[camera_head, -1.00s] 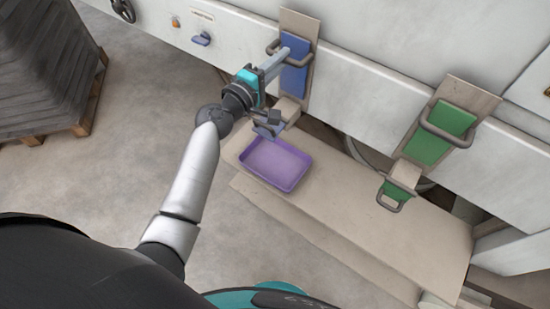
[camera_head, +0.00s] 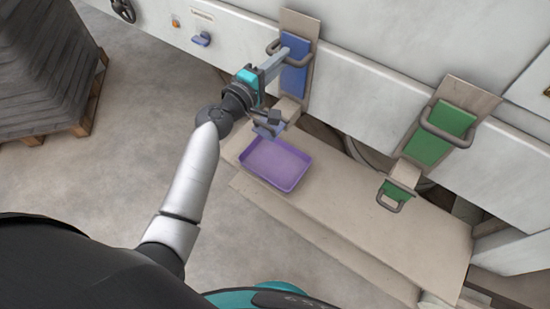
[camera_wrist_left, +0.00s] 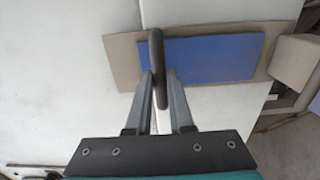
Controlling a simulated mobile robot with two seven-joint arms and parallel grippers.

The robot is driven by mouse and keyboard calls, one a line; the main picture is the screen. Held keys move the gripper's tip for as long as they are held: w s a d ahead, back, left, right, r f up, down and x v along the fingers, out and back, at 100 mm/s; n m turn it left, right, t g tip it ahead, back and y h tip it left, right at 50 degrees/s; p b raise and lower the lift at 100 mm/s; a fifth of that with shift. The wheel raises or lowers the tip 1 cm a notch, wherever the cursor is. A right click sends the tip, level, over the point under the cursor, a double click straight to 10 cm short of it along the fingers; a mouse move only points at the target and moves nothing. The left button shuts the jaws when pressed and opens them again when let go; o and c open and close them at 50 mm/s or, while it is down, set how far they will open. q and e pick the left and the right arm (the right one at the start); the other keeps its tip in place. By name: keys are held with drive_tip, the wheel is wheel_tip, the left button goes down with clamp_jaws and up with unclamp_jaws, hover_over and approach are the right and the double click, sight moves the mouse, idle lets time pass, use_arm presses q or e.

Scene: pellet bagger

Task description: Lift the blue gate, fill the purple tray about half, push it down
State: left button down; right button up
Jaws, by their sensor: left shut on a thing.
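The blue gate (camera_head: 294,66) is a flat blue plate on a beige slide board at the machine's front, with a dark bar handle (camera_wrist_left: 155,48). My left gripper (camera_head: 284,52) is at this handle. In the left wrist view the fingers (camera_wrist_left: 160,85) stand on either side of the bar, shut on it. The blue plate (camera_wrist_left: 215,60) lies just beyond. The purple tray (camera_head: 275,164) sits on the beige bench below the gate and spout. Its floor looks flat, and I cannot make out pellets in it. My right gripper is not in view.
A green gate (camera_head: 440,135) with its own handle and a lower green flap (camera_head: 397,189) stand to the right. The beige bench (camera_head: 370,220) is clear right of the tray. A blue knob (camera_head: 202,39) is on the machine's left. A stacked pallet (camera_head: 45,70) stands at far left.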

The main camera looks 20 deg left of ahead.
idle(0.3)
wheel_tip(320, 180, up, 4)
drive_tip(key=p, duration=0.4)
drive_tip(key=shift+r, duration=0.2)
idle(6.9)
